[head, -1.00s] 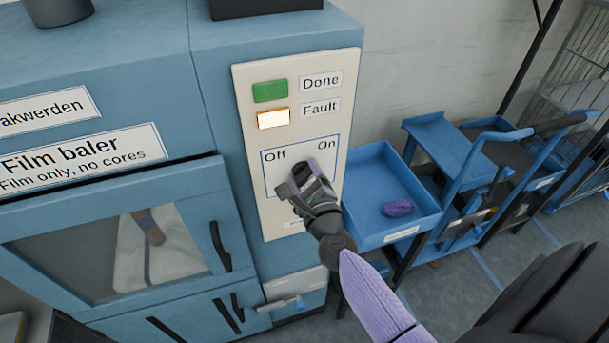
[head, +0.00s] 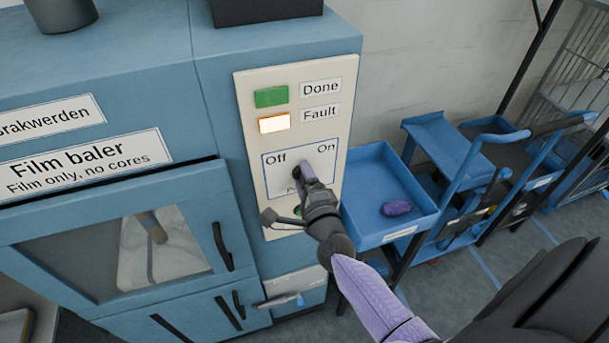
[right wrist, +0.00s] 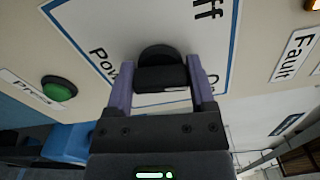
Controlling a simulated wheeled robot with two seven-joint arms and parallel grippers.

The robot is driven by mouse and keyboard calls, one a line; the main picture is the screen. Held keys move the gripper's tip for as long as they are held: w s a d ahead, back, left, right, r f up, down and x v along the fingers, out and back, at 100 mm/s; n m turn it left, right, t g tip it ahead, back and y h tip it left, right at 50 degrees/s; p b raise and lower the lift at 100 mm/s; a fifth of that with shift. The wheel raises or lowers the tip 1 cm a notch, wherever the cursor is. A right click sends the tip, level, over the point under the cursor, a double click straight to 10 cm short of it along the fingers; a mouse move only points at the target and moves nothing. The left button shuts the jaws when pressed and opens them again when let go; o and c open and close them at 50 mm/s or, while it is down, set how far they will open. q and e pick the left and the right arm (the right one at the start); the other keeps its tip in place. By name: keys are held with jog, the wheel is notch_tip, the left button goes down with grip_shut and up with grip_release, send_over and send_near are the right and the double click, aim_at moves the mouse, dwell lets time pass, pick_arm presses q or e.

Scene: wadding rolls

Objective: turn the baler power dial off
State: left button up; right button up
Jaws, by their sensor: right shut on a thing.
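The film baler (head: 280,65) is a blue cabinet with a cream control panel (head: 245,105). On the panel, a blue-outlined field carries the labels Off at left and On at right. The black power dial (right wrist: 158,58) sits in that field in the right wrist view. My right gripper (head: 302,174) is at the panel, its two purple fingers on either side of the dial, shut on it. In the head view the gripper mostly hides the dial, so its pointing direction is unclear. My left gripper is not in view.
A green Done light (head: 271,97) and a lit Fault light (head: 273,124) are above the dial. A green button (right wrist: 58,88) is near it. A blue tray (head: 370,215) holding a purple item (head: 397,208) and a blue cart (head: 470,165) stand right of the baler.

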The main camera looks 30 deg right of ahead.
jog(key=n+p, duration=0.1)
jog(key=n, duration=0.2)
jog(key=shift+n, duration=0.4)
jog(key=n+p, duration=0.1)
jog(key=n, duration=0.2)
jog(key=shift+f, duration=0.1)
jog(key=n+p, duration=0.1)
jog(key=n, duration=0.2)
jog(key=shift+f, duration=0.1)
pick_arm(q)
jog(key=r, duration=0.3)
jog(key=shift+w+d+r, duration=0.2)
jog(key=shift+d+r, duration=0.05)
pick_arm(e)
jog(key=shift+n, duration=0.5)
jog(key=shift+f, duration=0.1)
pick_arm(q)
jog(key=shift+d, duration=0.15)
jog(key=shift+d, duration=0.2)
pick_arm(e)
jog(key=o, duration=1.2)
pick_arm(q)
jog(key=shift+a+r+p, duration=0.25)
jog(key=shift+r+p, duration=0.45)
jog(key=shift+p, duration=0.1)
pick_arm(e)
jog(key=v, duration=1)
